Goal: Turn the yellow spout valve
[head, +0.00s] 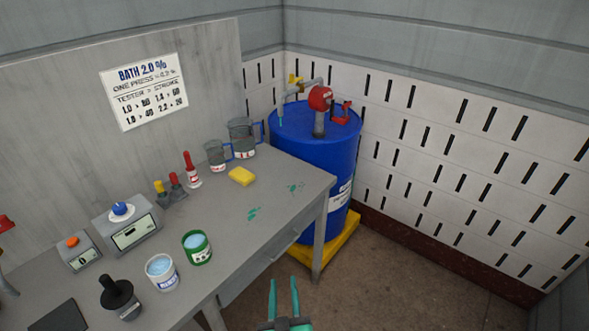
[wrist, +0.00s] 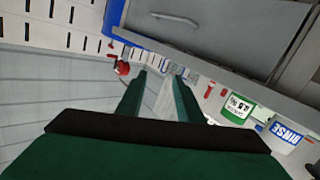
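The yellow spout valve (head: 295,79) sits on the grey spout of the pump on top of the blue drum (head: 318,165), at the back corner in the head view. The spout hangs down on the left, and the red pump head (head: 320,98) is just right of the valve. My gripper (head: 283,283) is at the bottom of the head view, in front of the table and far from the valve. Its two green fingers are apart with nothing between them. In the wrist view my gripper (wrist: 160,78) also looks open and empty; I cannot make out the valve there.
The grey table (head: 225,232) lies left of my gripper and holds green and white tubs, grey jugs, a yellow sponge (head: 241,176) and testers. The drum stands on a yellow pallet (head: 335,245) behind the table's right corner. The floor (head: 400,285) to the right is clear.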

